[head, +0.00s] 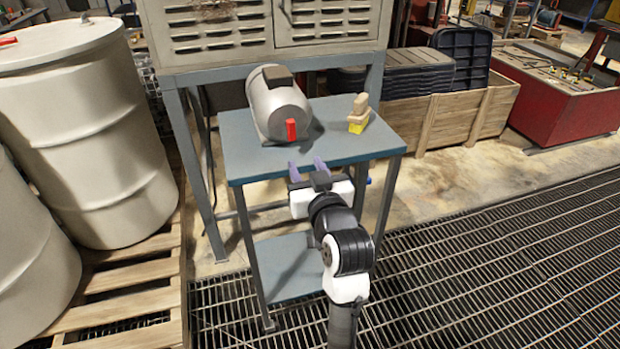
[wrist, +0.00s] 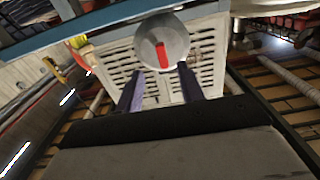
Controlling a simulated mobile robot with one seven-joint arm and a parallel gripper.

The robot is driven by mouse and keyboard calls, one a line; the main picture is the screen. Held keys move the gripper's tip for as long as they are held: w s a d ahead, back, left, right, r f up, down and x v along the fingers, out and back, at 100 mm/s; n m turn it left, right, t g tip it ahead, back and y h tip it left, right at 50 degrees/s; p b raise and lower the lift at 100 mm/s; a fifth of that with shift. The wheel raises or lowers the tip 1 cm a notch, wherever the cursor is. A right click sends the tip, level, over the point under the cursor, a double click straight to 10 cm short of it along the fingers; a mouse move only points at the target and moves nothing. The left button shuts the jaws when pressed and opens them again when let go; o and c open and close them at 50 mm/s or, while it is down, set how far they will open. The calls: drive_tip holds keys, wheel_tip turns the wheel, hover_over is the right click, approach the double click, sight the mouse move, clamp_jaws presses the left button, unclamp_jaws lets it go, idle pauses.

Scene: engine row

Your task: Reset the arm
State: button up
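My gripper (head: 307,166) is at the front edge of the small blue-grey table (head: 240,160) in the head view, with my white and black arm reaching up to it from below. Its two purple fingers are apart with nothing between them. They also show in the wrist view (wrist: 158,85), spread apart. A grey cylindrical motor (head: 275,103) with a red part (head: 291,130) on its front lies on the table, beyond the fingers. The motor's round end also shows in the wrist view (wrist: 178,38).
A tan and yellow object (head: 358,115) stands on the table's right side. White drums (head: 85,130) stand on a wooden pallet at left. A louvred cabinet (head: 220,35) is behind the table. A wooden crate (head: 465,120) and red bench (head: 560,105) are at right. Floor grating at right is clear.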

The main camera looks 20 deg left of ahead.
drive_tip(key=shift+v, duration=1)
